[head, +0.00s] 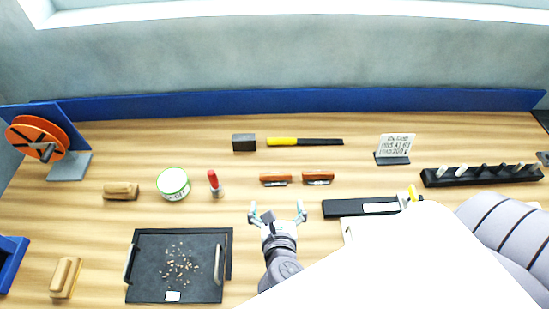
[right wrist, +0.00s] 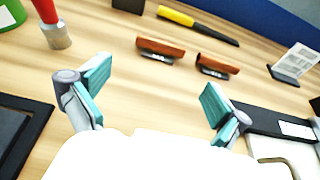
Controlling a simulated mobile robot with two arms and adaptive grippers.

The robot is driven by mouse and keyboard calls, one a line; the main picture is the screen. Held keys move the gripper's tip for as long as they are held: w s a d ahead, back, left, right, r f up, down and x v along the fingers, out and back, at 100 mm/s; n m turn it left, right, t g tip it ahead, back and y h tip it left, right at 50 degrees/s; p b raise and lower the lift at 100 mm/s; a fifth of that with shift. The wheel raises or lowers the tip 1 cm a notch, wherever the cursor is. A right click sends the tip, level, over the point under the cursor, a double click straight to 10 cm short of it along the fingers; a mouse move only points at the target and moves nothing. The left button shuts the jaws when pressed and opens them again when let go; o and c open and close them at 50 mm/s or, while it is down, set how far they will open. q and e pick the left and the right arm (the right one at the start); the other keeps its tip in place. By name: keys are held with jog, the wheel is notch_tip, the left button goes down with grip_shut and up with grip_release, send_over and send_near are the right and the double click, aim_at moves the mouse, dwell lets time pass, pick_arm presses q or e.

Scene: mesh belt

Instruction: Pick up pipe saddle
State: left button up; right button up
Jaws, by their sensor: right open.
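Two small orange-brown curved pieces lie side by side on the wooden bench, and these look most like pipe saddles, though I cannot be sure. The left orange-brown piece (head: 275,179) also shows in the right wrist view (right wrist: 160,49). The right orange-brown piece (head: 317,177) also shows in the right wrist view (right wrist: 217,67). Each has a dark lower part. My right gripper (head: 277,211) is open and empty, in front of both pieces and apart from them. Its teal fingertips (right wrist: 155,90) are spread wide over bare bench. My left gripper is not in view.
A black tray (head: 143,287) with brown bits is left of my right gripper. A black flat fixture (head: 338,208) is to its right. Bench between the gripper and pieces is clear.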

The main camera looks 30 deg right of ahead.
aim_at(276, 176)
jog(key=shift+w+d, duration=0.15)
jog(key=shift+w, duration=0.3)
jog(key=p+x, duration=0.1)
jog(key=x, duration=0.2)
jog(key=shift+w+d+p, duration=0.2)
jog(key=shift+w+p, duration=0.1)
jog(key=shift+p, duration=0.05)
jog(key=x, duration=0.2)
jog(key=shift+w+d+f, duration=0.1)
jog(key=shift+w+f, duration=0.15)
jog(key=shift+f, duration=0.05)
jog(key=shift+w+d+f, duration=0.15)
jog(key=shift+w, duration=0.1)
jog(key=shift+w+d+p, duration=0.4)
jog(key=shift+w+p, duration=0.3)
jog(key=shift+p, duration=0.15)
jog(key=x, duration=0.3)
jog(key=shift+w+f+p, duration=0.1)
jog(key=shift+p, duration=0.3)
jog(key=shift+w+d+f, duration=0.1)
jog(key=shift+w+d, duration=0.05)
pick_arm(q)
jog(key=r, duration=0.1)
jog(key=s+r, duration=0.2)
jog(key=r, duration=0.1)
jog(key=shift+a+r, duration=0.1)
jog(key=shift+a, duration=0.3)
